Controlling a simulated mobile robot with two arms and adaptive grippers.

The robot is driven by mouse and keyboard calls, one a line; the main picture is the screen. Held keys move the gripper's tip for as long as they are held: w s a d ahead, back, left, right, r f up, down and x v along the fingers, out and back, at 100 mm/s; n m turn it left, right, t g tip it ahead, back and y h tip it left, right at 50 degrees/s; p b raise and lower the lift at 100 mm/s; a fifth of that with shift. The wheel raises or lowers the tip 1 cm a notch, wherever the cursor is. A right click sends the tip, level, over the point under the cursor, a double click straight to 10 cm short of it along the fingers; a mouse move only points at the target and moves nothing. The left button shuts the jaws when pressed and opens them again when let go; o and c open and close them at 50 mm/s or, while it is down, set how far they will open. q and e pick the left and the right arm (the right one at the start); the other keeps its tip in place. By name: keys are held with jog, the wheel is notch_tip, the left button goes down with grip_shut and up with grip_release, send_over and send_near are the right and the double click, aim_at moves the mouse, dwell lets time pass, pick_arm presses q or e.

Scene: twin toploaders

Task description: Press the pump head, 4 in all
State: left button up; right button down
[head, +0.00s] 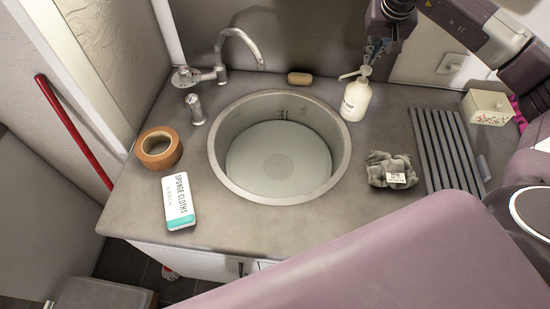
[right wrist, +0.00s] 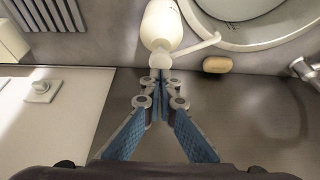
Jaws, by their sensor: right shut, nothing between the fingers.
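A white pump bottle (head: 356,101) stands upright on the counter behind the sink's right side. Its white pump head (head: 364,71) is on top, with the spout pointing left in the head view. My right gripper (head: 369,58) is over the pump head, pointing down, shut and empty. In the right wrist view, the shut fingertips (right wrist: 160,77) are right at the pump head (right wrist: 160,58), in front of the bottle (right wrist: 162,22). I cannot tell whether they touch. My left gripper is not in view.
A round sink (head: 280,148) with a tap (head: 222,60) is left of the bottle. A soap bar (head: 299,78) lies behind it. A grey cloth (head: 390,170), ribbed rack (head: 446,150) and small box (head: 487,107) are to the right.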

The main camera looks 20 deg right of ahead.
notch_tip(320, 180, up, 6)
jog(key=p, duration=0.5)
dwell(0.5)
